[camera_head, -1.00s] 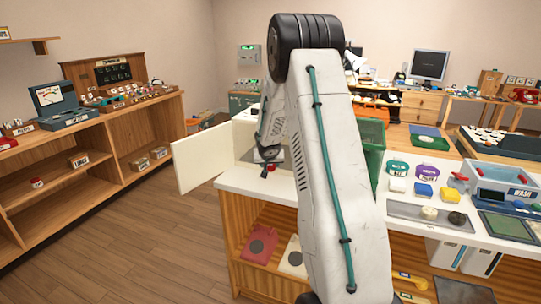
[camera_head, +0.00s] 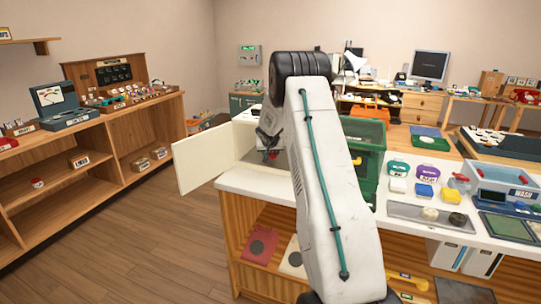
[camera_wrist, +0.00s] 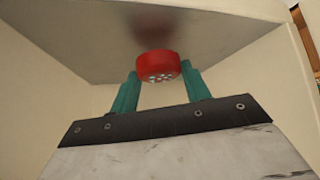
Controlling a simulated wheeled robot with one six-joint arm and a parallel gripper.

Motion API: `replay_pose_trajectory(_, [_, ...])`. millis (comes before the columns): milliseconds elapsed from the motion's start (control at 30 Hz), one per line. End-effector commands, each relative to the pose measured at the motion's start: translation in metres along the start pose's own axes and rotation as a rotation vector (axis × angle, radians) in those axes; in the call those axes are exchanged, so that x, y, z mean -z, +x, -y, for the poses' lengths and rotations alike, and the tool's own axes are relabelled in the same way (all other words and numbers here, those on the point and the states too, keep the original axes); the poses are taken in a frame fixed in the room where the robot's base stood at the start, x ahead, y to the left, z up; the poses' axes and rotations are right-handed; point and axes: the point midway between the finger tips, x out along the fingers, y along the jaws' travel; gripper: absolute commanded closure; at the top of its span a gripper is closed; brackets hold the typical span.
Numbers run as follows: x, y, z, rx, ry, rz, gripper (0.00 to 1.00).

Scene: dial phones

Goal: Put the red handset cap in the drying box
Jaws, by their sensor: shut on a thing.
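The red handset cap (camera_wrist: 158,65) is held between the two green fingers of my gripper (camera_wrist: 158,84) in the wrist view. Its face with several small holes points toward the wrist camera. The cap is inside a pale box, the drying box (camera_wrist: 60,30), with a grey inner surface beyond it that faintly reflects the red. I cannot tell whether the cap touches that surface. In the head view the box stands at the counter's left end with its pale door (camera_head: 203,158) swung open to the left. The cap (camera_head: 270,154) shows there as a small red spot by my gripper.
My arm hides part of the box and counter. A green crate (camera_head: 362,135) stands just right of the arm. Farther right are coloured caps, a grey tray (camera_head: 405,212) and a wash basin (camera_head: 500,180). Wooden shelves (camera_head: 100,150) stand at left, with clear floor between.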

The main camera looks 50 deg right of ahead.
Motion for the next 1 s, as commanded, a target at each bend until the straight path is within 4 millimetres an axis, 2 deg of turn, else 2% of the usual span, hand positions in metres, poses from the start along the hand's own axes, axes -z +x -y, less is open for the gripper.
replay_pose_trajectory(67, [0.006,0.006,0.0,0.001,0.001,-0.001,0.75])
replay_pose_trajectory(200, [-0.004,0.014,0.001,0.001,-0.002,0.002,0.75])
replay_pose_trajectory(633, [-0.007,0.018,0.001,0.002,-0.001,0.0,0.75])
replay_pose_trajectory(667, [-0.007,0.018,0.001,0.002,-0.001,0.0,0.45])
replay_pose_trajectory(700, [-0.007,0.018,0.001,0.002,-0.001,0.0,0.34])
replay_pose_trajectory(733, [-0.007,0.018,0.001,0.002,0.0,0.0,0.31])
replay_pose_trajectory(1000, [-0.006,0.017,0.001,0.001,0.0,0.0,0.31])
